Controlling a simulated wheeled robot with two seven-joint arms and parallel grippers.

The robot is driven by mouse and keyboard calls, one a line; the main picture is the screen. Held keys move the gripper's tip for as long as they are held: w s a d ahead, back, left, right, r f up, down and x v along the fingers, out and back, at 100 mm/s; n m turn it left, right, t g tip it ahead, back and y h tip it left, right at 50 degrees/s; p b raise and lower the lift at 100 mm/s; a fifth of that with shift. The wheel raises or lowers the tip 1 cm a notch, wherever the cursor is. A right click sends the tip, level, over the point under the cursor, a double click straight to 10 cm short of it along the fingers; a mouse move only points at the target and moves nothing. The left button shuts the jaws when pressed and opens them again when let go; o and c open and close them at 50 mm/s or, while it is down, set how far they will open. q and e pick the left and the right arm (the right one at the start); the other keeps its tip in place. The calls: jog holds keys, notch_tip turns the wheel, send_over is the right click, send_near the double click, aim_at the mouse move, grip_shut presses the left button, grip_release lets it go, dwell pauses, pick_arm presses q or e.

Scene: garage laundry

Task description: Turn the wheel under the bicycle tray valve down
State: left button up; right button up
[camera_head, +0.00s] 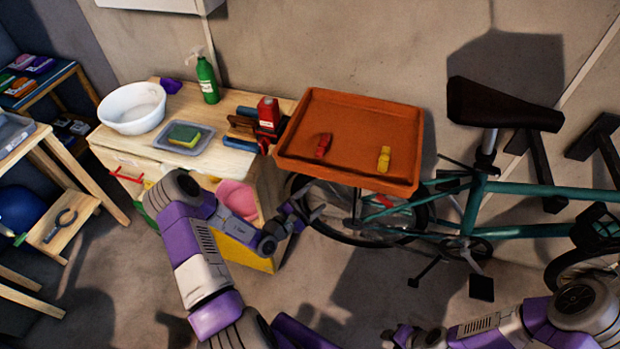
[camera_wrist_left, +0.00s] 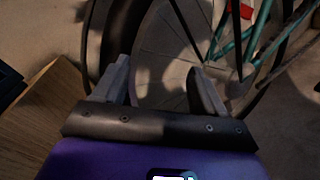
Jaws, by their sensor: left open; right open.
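The bicycle's wheel (camera_head: 352,236) stands under the orange tray (camera_head: 345,98), its upper part hidden by the tray. In the left wrist view the wheel's dark tyre (camera_wrist_left: 97,40) and spokes (camera_wrist_left: 160,60) lie just beyond my fingers. My left gripper (camera_head: 313,211) is open and empty at the wheel's left side; it also shows in the left wrist view (camera_wrist_left: 163,85) with its two fingers apart. Whether a finger touches the wheel I cannot tell. A red piece (camera_head: 323,146) and a yellow piece (camera_head: 384,159) lie on the tray. My right gripper (camera_head: 392,335) is low at the bottom edge, apart from the bicycle.
A wooden cabinet (camera_head: 150,88) with a white bowl (camera_head: 132,107), a green spray bottle (camera_head: 207,80) and a red tool (camera_head: 268,118) stands left of the tray. The teal bicycle frame (camera_head: 530,188) and pedals extend right. The floor below the wheel is clear.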

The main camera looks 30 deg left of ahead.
aim_at(307, 180)
pick_arm(q)
jog(key=a+y, duration=0.1)
jog(key=a+n+y, duration=0.1)
jog(key=a, duration=0.1)
jog(key=w+a+y, duration=0.1)
jog(key=a, duration=0.1)
jog(key=shift+a+r+n+t, duration=0.15)
jog(key=shift+n+t, duration=0.25)
jog(key=w+b, duration=0.2)
jog(key=w, duration=0.4)
jog(key=shift+w, duration=0.4)
pick_arm(e)
notch_tip(307, 180, down, 2)
jog(key=shift+f, duration=0.25)
pick_arm(q)
jog(key=shift+c, duration=0.4)
